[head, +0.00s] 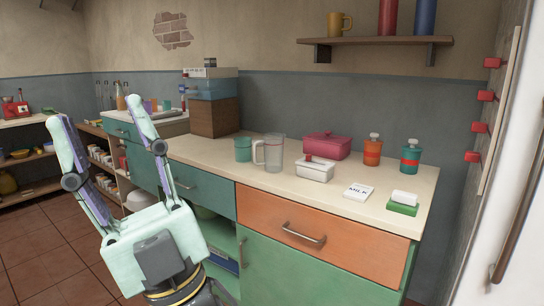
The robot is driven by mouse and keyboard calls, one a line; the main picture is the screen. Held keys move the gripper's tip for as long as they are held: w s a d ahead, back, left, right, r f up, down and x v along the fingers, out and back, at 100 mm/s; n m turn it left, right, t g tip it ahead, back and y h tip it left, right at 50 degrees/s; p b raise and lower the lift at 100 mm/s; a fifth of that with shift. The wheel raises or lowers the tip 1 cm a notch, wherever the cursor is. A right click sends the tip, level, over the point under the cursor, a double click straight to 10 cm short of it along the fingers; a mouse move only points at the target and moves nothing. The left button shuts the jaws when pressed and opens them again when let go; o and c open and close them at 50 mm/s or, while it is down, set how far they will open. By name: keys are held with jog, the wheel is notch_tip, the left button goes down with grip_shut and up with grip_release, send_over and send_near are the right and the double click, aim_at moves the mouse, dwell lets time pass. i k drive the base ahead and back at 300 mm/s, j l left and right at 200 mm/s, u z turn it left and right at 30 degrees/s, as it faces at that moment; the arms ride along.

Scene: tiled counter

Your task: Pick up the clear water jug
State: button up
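The clear water jug (274,153) stands upright on the counter, with its handle toward the left. A teal cup (243,150) stands close beside it on the left, near the handle. My gripper (99,114) is in the left foreground, its two fingers spread wide and pointing up. It is open and empty, to the left of the jug and apart from it. The jug's body is in plain view and nothing hides its front.
The cream counter (273,185) also holds a white container (315,171), a red lidded box (327,145), two pump bottles, a milk-labelled card (358,191) and a green sponge holder (403,208). A wooden box (214,117) stands behind left. A shelf (376,41) hangs above.

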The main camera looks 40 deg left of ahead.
aim_at(273, 142)
jog(key=u, duration=1.5)
